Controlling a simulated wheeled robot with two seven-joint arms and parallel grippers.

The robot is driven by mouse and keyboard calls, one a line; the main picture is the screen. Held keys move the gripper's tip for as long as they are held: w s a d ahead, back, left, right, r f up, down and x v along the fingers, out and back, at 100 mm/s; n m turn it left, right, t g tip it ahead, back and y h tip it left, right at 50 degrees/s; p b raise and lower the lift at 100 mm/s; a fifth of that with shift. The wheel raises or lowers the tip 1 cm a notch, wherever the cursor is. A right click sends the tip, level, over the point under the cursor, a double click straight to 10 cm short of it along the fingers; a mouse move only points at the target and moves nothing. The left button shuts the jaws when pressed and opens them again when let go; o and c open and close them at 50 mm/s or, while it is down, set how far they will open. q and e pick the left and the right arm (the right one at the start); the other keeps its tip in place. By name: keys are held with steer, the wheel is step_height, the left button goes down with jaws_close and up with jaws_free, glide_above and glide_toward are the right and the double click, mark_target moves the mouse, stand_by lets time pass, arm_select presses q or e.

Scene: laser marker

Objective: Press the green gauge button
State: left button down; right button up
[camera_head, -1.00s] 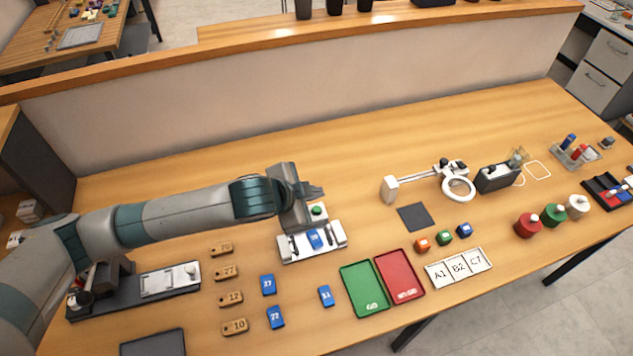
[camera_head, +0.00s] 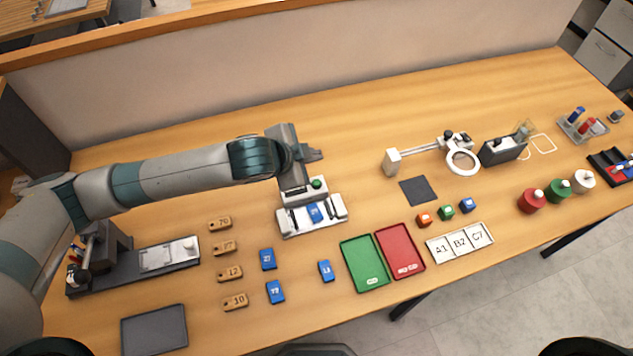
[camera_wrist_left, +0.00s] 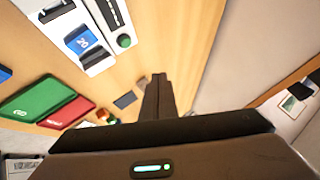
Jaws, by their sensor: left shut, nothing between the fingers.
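The green gauge button (camera_head: 317,182) sits on the back right part of a white gauge fixture (camera_head: 292,226). A blue numbered piece (camera_head: 315,212) lies in the fixture. My left gripper (camera_head: 314,155) is shut and empty, just behind and apparently above the button, apart from it in the picture. In the left wrist view the button (camera_wrist_left: 124,41) lies to the upper left of the shut fingertips (camera_wrist_left: 158,80), with bare table seen between them. The exact height of the fingers over the table cannot be told. My right gripper is not in view.
Green (camera_head: 364,264) and red (camera_head: 400,252) trays lie to the right front of the fixture. Several wooden number tags (camera_head: 222,247) and loose blue pieces (camera_head: 267,259) lie to the front left. A magnifier (camera_head: 461,160) stands right. The table behind the fixture is clear.

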arm_select(q)
steer(key=b, duration=0.5)
glide_above(317, 183)
steer(key=f, duration=0.4)
steer(key=a+f, duration=0.1)
steer(key=shift+s+f, duration=0.3)
steer(key=shift+f, duration=0.1)
steer(key=shift+f+b, duration=0.4)
steer(key=shift+f, duration=0.6)
steer(key=shift+f, duration=0.4)
stand_by(0.4)
